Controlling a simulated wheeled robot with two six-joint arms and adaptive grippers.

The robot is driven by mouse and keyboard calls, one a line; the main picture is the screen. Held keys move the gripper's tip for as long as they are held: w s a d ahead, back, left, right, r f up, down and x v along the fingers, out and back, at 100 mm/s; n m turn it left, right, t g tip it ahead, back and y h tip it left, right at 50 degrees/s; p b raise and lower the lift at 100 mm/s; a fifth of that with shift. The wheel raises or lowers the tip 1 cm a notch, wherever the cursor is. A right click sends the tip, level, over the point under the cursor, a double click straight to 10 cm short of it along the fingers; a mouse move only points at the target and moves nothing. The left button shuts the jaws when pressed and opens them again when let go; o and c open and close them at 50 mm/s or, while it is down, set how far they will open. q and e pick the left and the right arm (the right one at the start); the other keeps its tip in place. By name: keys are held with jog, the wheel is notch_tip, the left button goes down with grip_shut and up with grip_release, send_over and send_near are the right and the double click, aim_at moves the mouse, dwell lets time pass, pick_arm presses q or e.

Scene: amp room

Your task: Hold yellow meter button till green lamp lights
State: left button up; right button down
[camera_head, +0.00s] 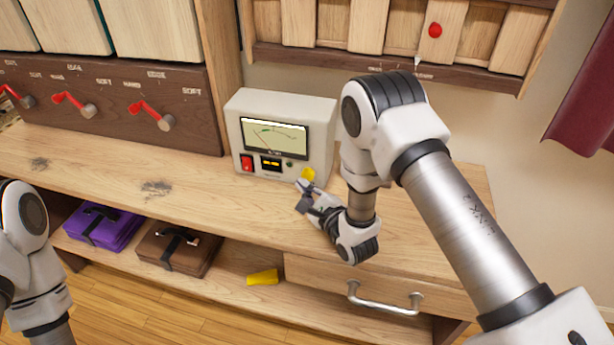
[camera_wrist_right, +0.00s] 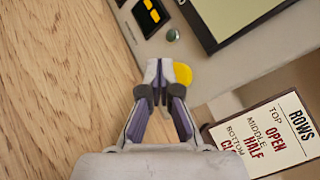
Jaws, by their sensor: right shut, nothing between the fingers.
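The white meter box (camera_head: 322,118) stands on the wooden bench, with a dial, a red switch (camera_head: 246,163) and a small black display with yellow marks (camera_head: 271,164). A small round lamp (camera_head: 290,164) beside the display looks dull grey-green, not lit; it also shows in the right wrist view (camera_wrist_right: 172,35). The round yellow button (camera_head: 308,174) is at the meter's lower right front. My right gripper (camera_head: 303,188) is shut and empty, its tips right beside the button (camera_wrist_right: 184,73). I cannot tell whether they touch or press it. My left gripper is out of view.
A printed card (camera_wrist_right: 265,135) lies right of the gripper in the right wrist view. Red-handled levers (camera_head: 155,115) line the panel at left. Purple (camera_head: 103,226) and brown (camera_head: 176,249) cases and a yellow piece (camera_head: 263,277) lie on the lower shelf. The bench left of the meter is clear.

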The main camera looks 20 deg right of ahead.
jog(key=shift+w+d, duration=0.1)
jog(key=shift+w, duration=0.05)
jog(key=shift+w+d, duration=0.15)
jog(key=shift+w, duration=0.05)
jog(key=shift+w+d, duration=0.3)
jog(key=shift+w, duration=0.2)
dwell(2.5)
dwell(1.1)
jog(key=shift+s+a, duration=0.55)
jog(key=shift+s, duration=0.3)
jog(key=shift+s+a+p, duration=0.35)
jog(key=shift+s+a, duration=0.4)
jog(key=shift+s, duration=0.3)
jog(key=shift+s+a+p, duration=0.35)
jog(key=shift+s+a, duration=0.35)
jog(key=shift+s, duration=0.3)
